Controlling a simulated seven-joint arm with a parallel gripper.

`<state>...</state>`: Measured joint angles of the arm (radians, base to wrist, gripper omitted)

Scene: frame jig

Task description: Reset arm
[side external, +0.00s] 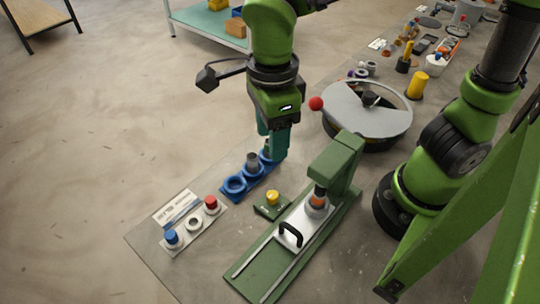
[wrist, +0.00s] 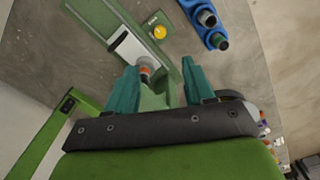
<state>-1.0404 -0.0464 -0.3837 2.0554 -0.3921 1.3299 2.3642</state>
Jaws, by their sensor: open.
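My gripper (side external: 273,142) hangs fingers down, and its teal fingers cover part of the blue holder's far end in the side view. In the wrist view my gripper (wrist: 160,82) has its two fingers wide apart, with nothing held between them. The blue holder (side external: 234,186) has round cups, and a grey cylinder (side external: 252,160) stands in the middle one. The green frame jig (side external: 337,160) has a white sliding plate (side external: 291,240) with a black handle. A grey and orange part (side external: 319,196) stands upright at the plate's far end, beneath the jig's overhanging head.
A yellow button (side external: 272,197) sits on a green box between holder and jig. A panel with blue, white and red buttons (side external: 193,224) lies front left. A round turntable (side external: 366,112) with a red ball (side external: 316,103) stands behind the jig. Several small items crowd the far table.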

